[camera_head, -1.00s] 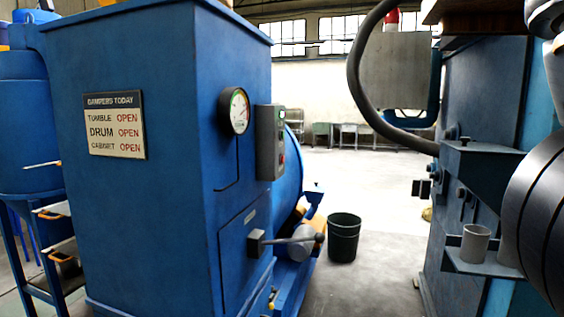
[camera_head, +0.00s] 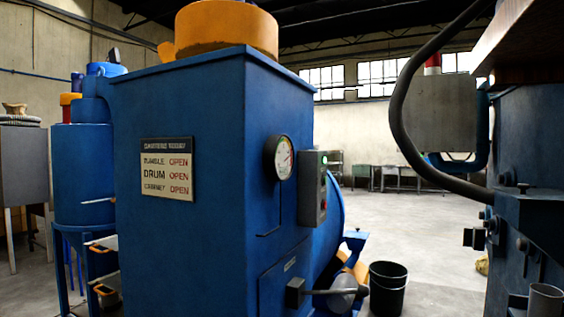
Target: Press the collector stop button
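A tall blue collector cabinet (camera_head: 185,240) fills the middle of the head view. A grey control box (camera_head: 312,188) is fixed to its right side face, beside a round white dial gauge (camera_head: 279,158). The box's button face points right and shows only at a steep slant. A small green spot shows near its top; I cannot make out a stop button clearly. My gripper is not in view.
A lever (camera_head: 330,292) sticks out low to the right, near a dark bucket (camera_head: 387,288). A blue machine (camera_head: 525,230) with a thick hose (camera_head: 404,120) stands right. Open floor lies between.

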